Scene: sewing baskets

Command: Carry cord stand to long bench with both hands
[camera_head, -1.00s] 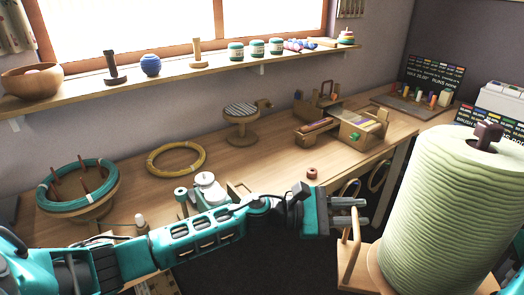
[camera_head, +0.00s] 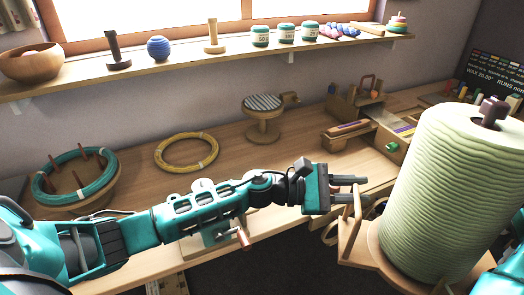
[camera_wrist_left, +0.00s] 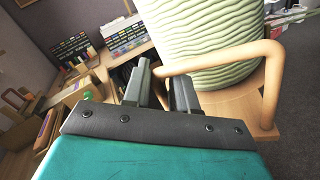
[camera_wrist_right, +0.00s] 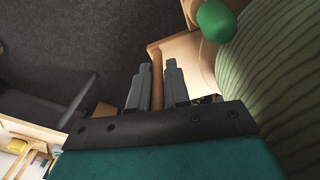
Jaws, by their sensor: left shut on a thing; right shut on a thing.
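The cord stand is a large spool of pale green cord (camera_head: 445,190) on a wooden base (camera_head: 362,240) with a handle at its side. It stands upright at the right of the head view, held off the long bench. My left gripper (camera_head: 350,188) is shut on the wooden handle (camera_wrist_left: 220,50). The cord fills the upper middle of the left wrist view (camera_wrist_left: 200,40). My right gripper (camera_wrist_right: 157,85) is shut on another wooden handle bar (camera_wrist_right: 157,62), beside the green cord (camera_wrist_right: 280,80). In the head view the right gripper is hidden behind the spool. The long bench (camera_head: 235,150) runs along the wall.
On the bench are a bowl with a teal cord ring (camera_head: 75,180), a yellow ring (camera_head: 187,152), a striped round stand (camera_head: 262,115) and a wooden sewing box (camera_head: 350,135). A shelf (camera_head: 200,67) with spools runs above. Bare bench top shows between the yellow ring and the sewing box.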

